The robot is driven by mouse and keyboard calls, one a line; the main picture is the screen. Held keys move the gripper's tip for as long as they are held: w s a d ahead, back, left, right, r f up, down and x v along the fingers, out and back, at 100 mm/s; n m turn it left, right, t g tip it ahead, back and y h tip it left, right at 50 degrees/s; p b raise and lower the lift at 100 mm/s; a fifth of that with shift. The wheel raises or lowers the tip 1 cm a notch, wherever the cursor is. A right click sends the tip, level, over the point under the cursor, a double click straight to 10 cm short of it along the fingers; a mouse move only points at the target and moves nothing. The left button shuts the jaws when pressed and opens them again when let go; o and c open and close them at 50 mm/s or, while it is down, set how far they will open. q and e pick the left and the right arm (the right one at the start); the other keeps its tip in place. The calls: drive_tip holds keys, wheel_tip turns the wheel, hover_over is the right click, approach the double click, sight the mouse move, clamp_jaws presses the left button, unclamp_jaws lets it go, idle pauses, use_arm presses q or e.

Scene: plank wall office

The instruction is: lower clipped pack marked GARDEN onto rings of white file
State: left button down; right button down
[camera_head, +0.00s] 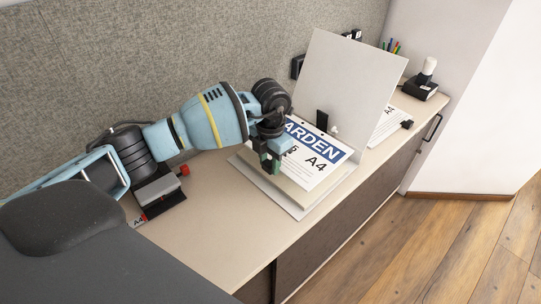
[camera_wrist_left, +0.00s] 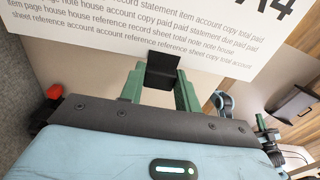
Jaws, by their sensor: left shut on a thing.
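The pack marked GARDEN (camera_head: 318,160), first letter hidden by my gripper, is a printed white sheet stack with a blue band and "A4". It lies over the lower cover of the open white file (camera_head: 300,208), whose other cover stands upright behind. My left gripper (camera_head: 270,160) is at the pack's near left edge. In the left wrist view its green fingers (camera_wrist_left: 160,85) are shut on a black clip (camera_wrist_left: 163,68) at the pack's edge (camera_wrist_left: 120,45). A black upright part (camera_head: 322,120) stands at the file's hinge. The rings are hidden, and I cannot tell whether the pack touches them.
A black punch-like device with a red knob (camera_head: 160,190) sits left of the file. Another clipped paper stack (camera_head: 388,124) lies behind the upright cover. A black device with a white top (camera_head: 424,82) and pens (camera_head: 391,46) stand at the far end. The front counter strip (camera_head: 235,240) is clear.

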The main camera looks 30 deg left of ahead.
use_arm(q)
drive_tip(key=shift+f, duration=0.95)
use_arm(e)
drive_tip(key=shift+s+f, duration=0.15)
drive_tip(key=shift+f, duration=0.2)
drive_tip(key=shift+s, duration=0.15)
drive_tip(key=shift+w+r, duration=0.4)
drive_tip(key=shift+r, duration=0.1)
idle(0.7)
